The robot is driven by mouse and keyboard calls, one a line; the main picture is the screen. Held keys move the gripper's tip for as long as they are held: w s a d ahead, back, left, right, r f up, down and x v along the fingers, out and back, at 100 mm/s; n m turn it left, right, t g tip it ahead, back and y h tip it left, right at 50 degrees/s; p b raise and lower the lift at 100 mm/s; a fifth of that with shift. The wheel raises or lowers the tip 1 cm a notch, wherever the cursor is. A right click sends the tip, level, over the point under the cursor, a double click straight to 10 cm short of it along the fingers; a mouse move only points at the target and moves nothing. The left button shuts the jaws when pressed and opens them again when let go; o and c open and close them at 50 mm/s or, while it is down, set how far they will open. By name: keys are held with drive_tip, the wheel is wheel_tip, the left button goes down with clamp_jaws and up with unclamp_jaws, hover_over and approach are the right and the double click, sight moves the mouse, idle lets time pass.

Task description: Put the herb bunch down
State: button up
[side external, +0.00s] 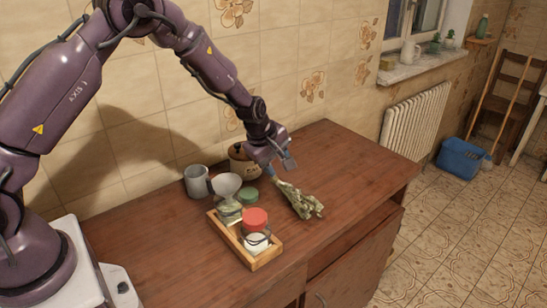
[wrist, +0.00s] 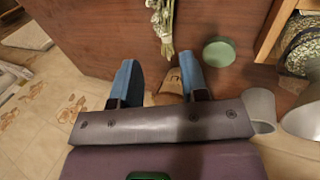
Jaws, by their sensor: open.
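The herb bunch (side external: 300,200) lies on the wooden counter to the right of the tray, leafy end toward the counter's front edge and stems toward my gripper. In the wrist view the herb bunch (wrist: 164,22) shows at the top, its tied stems pointing down toward the gap between my fingers. My gripper (side external: 271,169) is at the stem end, low over the counter. In the wrist view my gripper (wrist: 158,62) has its two blue fingers apart, with no herb between them. Whether a finger touches the stems cannot be told.
A wooden tray (side external: 268,258) with a red-lidded jar (side external: 256,221) stands left of the herbs. A green lid (side external: 247,195), a metal mug (side external: 197,181), a pale funnel-like cup (side external: 227,185) and a brown pot (side external: 240,168) are close by. The counter's right side (side external: 365,170) is clear.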

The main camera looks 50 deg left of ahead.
drive_tip(key=s+d+r+m+h, duration=0.15)
drive_tip(key=s+r+m, duration=0.35)
drive_tip(key=r, duration=0.5)
drive_tip(key=s+d+r+m+y, duration=0.1)
drive_tip(key=s+d+r+m, duration=0.15)
drive_tip(key=s+r, duration=0.6)
drive_tip(key=s+r+m, duration=0.3)
drive_tip(key=s+m, duration=0.2)
drive_tip(key=s, duration=0.3)
drive_tip(key=s+r+m+t, duration=0.1)
drive_tip(key=s+r+m, duration=0.2)
drive_tip(key=s, duration=0.6)
drive_tip(key=shift+d+m, duration=0.2)
drive_tip(key=shift+m, duration=1.05)
